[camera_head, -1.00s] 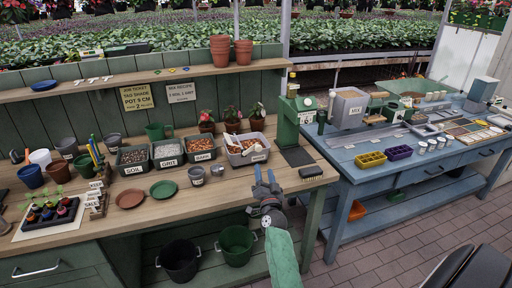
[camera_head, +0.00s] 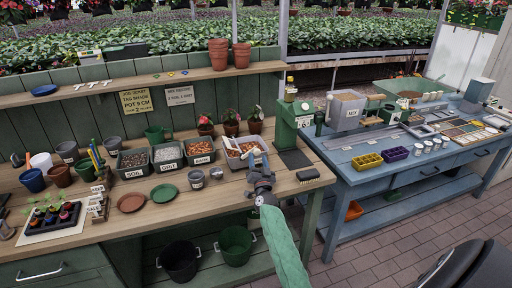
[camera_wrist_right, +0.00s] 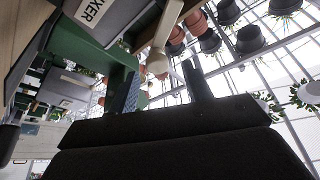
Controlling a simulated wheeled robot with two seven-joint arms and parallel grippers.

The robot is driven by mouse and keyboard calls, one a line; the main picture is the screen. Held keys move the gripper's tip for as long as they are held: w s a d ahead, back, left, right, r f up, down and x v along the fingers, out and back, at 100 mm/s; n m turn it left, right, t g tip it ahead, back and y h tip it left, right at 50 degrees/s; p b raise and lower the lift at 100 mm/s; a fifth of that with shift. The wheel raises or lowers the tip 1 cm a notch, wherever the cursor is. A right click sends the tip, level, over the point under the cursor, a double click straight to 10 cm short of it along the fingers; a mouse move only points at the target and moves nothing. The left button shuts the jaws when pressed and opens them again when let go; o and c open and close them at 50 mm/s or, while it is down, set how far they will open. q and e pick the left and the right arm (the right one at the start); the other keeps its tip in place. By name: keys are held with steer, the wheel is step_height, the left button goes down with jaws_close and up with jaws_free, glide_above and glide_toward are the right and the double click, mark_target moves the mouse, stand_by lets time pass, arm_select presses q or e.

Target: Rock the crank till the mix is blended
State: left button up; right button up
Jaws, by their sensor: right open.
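The mixer is a grey box with a label ending in "XER" (camera_wrist_right: 92,12), at the top left of the right wrist view. A pale crank arm (camera_wrist_right: 168,22) with a round knob (camera_wrist_right: 157,63) shows beside it. In the head view a tub of brown mix (camera_head: 240,146), with pale bars on it, stands on the wooden bench; I cannot tell if it is the mixer. My right gripper (camera_head: 259,161) is open and empty in front of that tub. In the right wrist view the knob shows between the open fingers (camera_wrist_right: 163,78); contact is unclear. My left gripper is not in view.
Bins of soil, grit and bark (camera_head: 168,155) stand to the left on the bench (camera_head: 110,236). A green stand (camera_head: 290,127) and a dark brush (camera_head: 308,174) are to the right.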

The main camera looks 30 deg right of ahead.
mark_target(257, 154)
steer(key=p+x, duration=0.1)
steer(key=x, duration=0.3)
steer(key=shift+w+d+r+p, duration=0.1)
steer(key=shift+w+d+p, duration=0.1)
steer(key=shift+w+p, duration=0.15)
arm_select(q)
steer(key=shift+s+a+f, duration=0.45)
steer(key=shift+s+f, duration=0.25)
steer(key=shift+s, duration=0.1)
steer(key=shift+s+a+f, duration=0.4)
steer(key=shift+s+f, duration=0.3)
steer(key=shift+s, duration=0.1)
arm_select(e)
steer(key=shift+w+d+r, duration=0.1)
steer(key=shift+w+d, duration=0.15)
steer(key=shift+w, duration=0.35)
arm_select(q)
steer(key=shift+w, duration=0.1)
arm_select(e)
jaws_close()
